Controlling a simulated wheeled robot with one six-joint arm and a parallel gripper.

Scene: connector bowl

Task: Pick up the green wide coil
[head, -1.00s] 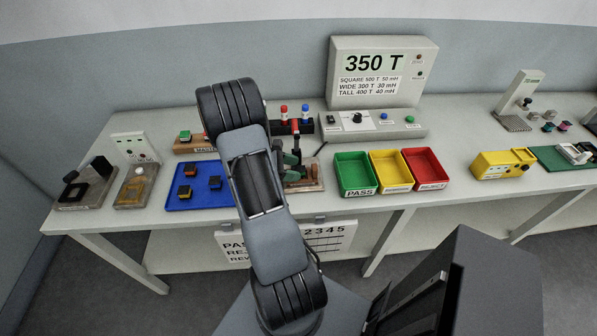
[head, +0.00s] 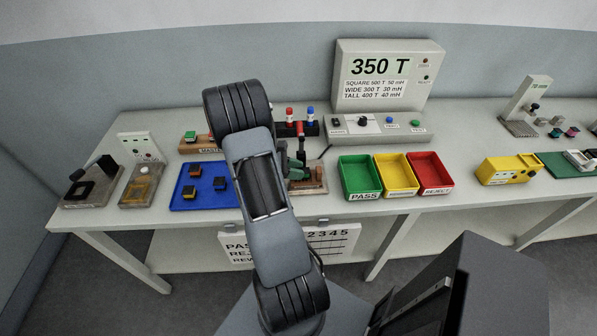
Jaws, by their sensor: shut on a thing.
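I cannot make out my gripper; my own arm covers the middle of the head view and hides its end. A small green-topped block (head: 191,135) sits on the wooden MASTER board (head: 188,146) at the back left; I cannot tell whether it is the green wide coil. The blue tray (head: 182,203) in front holds several small dark coils, with orange showing on some (head: 195,170). No green one shows in its visible part. My arm hides the tray's right side.
Green (head: 361,189), yellow (head: 397,187) and red (head: 433,184) bins follow. A display reading 350 T (head: 385,67) stands behind. Two small devices are at the left end.

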